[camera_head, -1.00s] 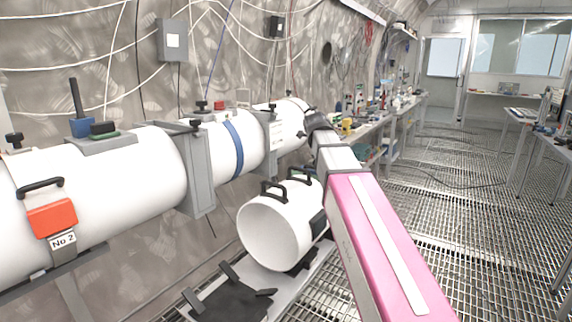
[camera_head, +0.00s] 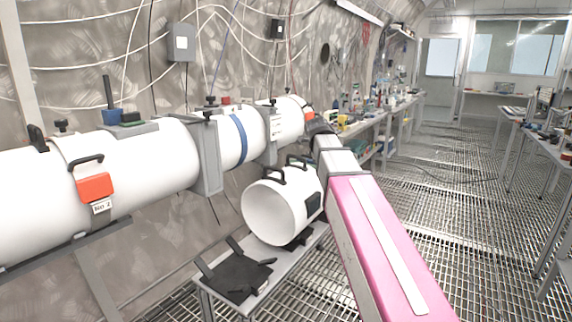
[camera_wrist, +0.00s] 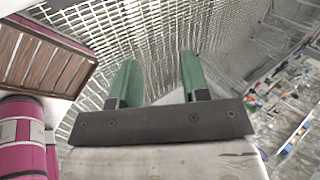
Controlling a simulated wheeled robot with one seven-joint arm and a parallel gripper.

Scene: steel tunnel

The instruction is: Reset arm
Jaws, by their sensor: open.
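My gripper (camera_wrist: 158,66) shows in the wrist view, with two green fingers standing well apart and nothing between them. Beyond the fingers lie floor grating and a blurred grey surface. In the head view my pink and white arm reaches forward from the lower right, its far end beside the pipe line. The fingers cannot be made out in the head view.
A long white pipe (camera_head: 150,165) runs along the left wall. A loose white pipe section (camera_head: 268,212) with black handles sits on a low bench (camera_head: 238,305) left of my arm. Cluttered tables (camera_head: 385,112) stand farther back. Open grating floor (camera_head: 440,210) lies right.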

